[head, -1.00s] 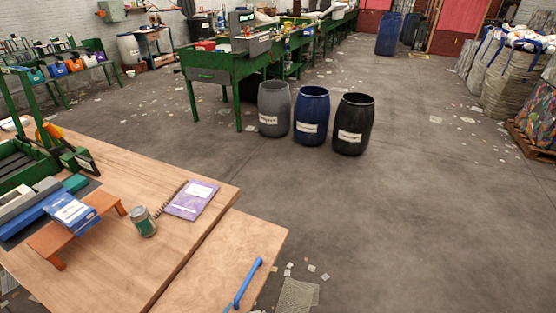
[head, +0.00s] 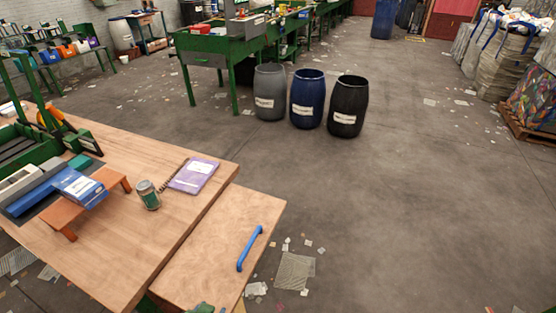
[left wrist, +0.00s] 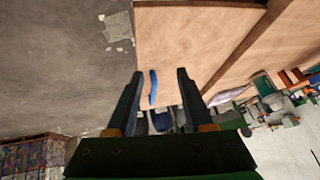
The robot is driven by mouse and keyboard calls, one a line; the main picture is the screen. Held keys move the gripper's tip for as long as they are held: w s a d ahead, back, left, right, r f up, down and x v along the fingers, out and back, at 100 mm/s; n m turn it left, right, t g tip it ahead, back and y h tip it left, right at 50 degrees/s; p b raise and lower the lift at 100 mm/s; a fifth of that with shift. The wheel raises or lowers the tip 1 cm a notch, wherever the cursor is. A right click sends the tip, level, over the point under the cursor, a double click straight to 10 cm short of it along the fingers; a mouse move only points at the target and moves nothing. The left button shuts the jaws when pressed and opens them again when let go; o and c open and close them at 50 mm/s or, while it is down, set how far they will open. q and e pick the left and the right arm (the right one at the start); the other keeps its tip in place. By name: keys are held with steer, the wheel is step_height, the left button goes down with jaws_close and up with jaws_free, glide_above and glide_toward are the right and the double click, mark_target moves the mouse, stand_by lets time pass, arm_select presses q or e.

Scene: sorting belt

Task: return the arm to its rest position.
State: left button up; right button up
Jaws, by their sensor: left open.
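My left gripper (left wrist: 158,73) shows in the left wrist view with its two dark fingers apart. No held object shows between them. Past the fingertips, a blue handle (left wrist: 153,88) appears in the gap, against a pale wooden panel (left wrist: 190,30). In the head view the blue handle (head: 250,248) lies along the right edge of the wooden panel (head: 215,250) beside the workbench. A small green shape is cut off at the bottom edge of the head view; I cannot tell whether it is part of my arm. My right gripper is not seen.
The workbench (head: 120,245) carries a purple notebook (head: 194,175), a can (head: 148,196) and a blue box (head: 80,188) on an orange stand (head: 118,181). Grey (head: 270,85), blue (head: 307,90) and black (head: 347,98) barrels stand beyond. Open floor (head: 410,210) lies right of the bench.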

arm_select(q)
steer(key=s+r+n+g+h, duration=0.1)
steer(key=s+r+g, duration=0.2)
steer(key=s+r, duration=0.55)
step_height(320, 180, down, 18)
steer(key=s+g+b, duration=0.1)
steer(key=s+b, duration=0.1)
steer(key=s, duration=0.1)
steer(key=s+a+f+g+b, duration=0.1)
steer(key=s+a+f, duration=0.1)
steer(key=s+f, duration=1)
steer(key=shift+s+a+f+g, duration=0.2)
steer(key=shift+s+f+g, duration=0.2)
steer(key=shift+f, duration=0.4)
